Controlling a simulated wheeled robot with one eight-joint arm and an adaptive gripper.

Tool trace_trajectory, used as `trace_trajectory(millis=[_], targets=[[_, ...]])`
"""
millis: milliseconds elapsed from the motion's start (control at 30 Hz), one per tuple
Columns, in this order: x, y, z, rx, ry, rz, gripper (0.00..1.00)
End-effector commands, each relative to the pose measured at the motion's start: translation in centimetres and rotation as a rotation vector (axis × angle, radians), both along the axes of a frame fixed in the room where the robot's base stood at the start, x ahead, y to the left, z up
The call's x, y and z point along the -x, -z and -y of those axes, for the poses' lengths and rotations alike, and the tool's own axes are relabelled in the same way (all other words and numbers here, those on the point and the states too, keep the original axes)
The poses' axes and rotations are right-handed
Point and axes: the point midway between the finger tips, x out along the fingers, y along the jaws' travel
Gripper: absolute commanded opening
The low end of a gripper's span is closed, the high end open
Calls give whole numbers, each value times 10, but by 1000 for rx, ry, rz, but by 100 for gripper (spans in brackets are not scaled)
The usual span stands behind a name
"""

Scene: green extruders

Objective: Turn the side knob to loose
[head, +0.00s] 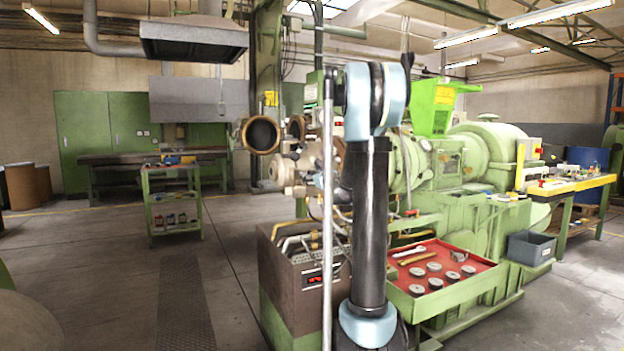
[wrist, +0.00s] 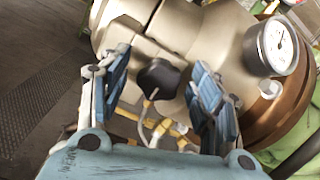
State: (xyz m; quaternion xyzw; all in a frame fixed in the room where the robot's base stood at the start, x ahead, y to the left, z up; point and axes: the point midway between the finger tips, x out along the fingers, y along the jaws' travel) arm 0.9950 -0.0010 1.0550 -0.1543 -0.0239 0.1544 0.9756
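The black side knob (wrist: 158,78) sits on the pale metal extruder head (wrist: 195,40) in the wrist view. My gripper (wrist: 161,76) is open, with one blue-padded finger to the left of the knob and one to the right. Gaps show between the knob and both fingers, so neither appears to touch it. In the head view the extruder head (head: 288,172) shows left of my arm. I cannot make out the knob there, and my arm hides much of that area.
A round pressure gauge (wrist: 277,46) is right of the right finger. Yellow and white hoses (wrist: 178,130) run below the knob. A red tray (head: 478,268) of metal discs and a grey bin (head: 530,248) are at the right.

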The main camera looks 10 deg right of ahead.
Motion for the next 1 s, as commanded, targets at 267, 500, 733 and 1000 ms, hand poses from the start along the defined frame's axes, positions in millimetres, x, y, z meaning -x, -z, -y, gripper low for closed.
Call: trace_trajectory(millis=[267, 500, 733, 1000], targets=[[0, 0, 0, 0, 0, 0, 13], [0, 0, 0, 17, 0, 6, 13], [1, 0, -1, 107, -1, 34, 13], [1, 1, -2, 319, -1, 103, 13]])
